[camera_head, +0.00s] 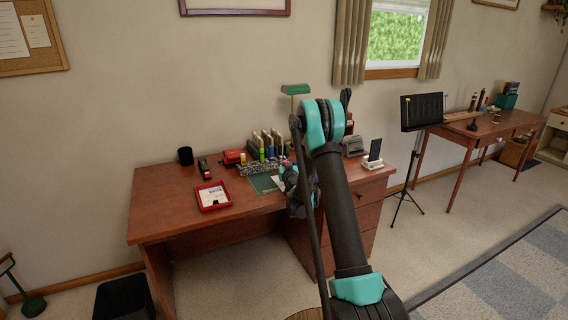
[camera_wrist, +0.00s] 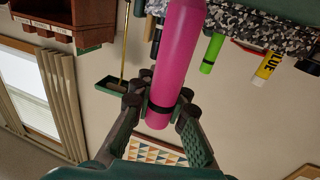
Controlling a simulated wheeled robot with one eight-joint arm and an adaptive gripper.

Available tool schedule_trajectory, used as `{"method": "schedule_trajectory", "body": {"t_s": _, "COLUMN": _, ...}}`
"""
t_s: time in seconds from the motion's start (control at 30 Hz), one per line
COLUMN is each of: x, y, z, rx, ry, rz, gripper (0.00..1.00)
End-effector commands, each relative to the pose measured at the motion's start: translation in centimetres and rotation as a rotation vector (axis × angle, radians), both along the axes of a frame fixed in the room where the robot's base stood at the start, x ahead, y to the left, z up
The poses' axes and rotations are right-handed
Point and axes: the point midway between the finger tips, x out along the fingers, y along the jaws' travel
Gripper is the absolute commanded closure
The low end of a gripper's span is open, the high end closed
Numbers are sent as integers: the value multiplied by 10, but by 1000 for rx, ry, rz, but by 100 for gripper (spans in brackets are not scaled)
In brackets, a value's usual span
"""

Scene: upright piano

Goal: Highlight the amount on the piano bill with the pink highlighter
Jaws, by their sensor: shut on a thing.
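The pink highlighter (camera_wrist: 177,60) is large in the wrist view, with a dark band near its lower end. My gripper (camera_wrist: 161,104) is shut on it, with one finger on each side. The wrist picture looks upside down. In the head view my gripper (camera_head: 292,182) is over the right part of the wooden desk, by the green desk mat (camera_head: 263,184). A scrap of white paper (camera_head: 278,181) shows beside it, partly hidden; I cannot tell whether it is the piano bill. Another paper (camera_head: 213,196) lies in a red tray (camera_head: 216,208); its print is too small to read.
A speckled pen holder (camera_head: 252,169) with several coloured markers stands behind the mat. A yellow glue stick (camera_wrist: 268,66) and a green marker (camera_wrist: 211,53) show in the wrist view. A green lamp (camera_head: 295,89) and a phone on a stand (camera_head: 375,151) are nearby. The desk's left front (camera_head: 165,215) is clear.

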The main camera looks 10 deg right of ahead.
Motion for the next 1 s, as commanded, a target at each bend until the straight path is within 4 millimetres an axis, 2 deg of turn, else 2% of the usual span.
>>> {"method": "schedule_trajectory", "body": {"t_s": 0.07, "x": -1, "y": -1, "z": 18, "rx": 0, "ry": 0, "rz": -1, "gripper": 100}}
{"method": "schedule_trajectory", "body": {"t_s": 0.63, "x": 1, "y": -2, "z": 68, "rx": 1, "ry": 0, "rz": -2, "gripper": 100}}
{"method": "schedule_trajectory", "body": {"t_s": 0.8, "x": 1, "y": -2, "z": 77, "rx": 0, "ry": 0, "rz": -2, "gripper": 100}}
{"method": "schedule_trajectory", "body": {"t_s": 1.0, "x": 2, "y": -2, "z": 78, "rx": 0, "ry": 0, "rz": -2, "gripper": 100}}
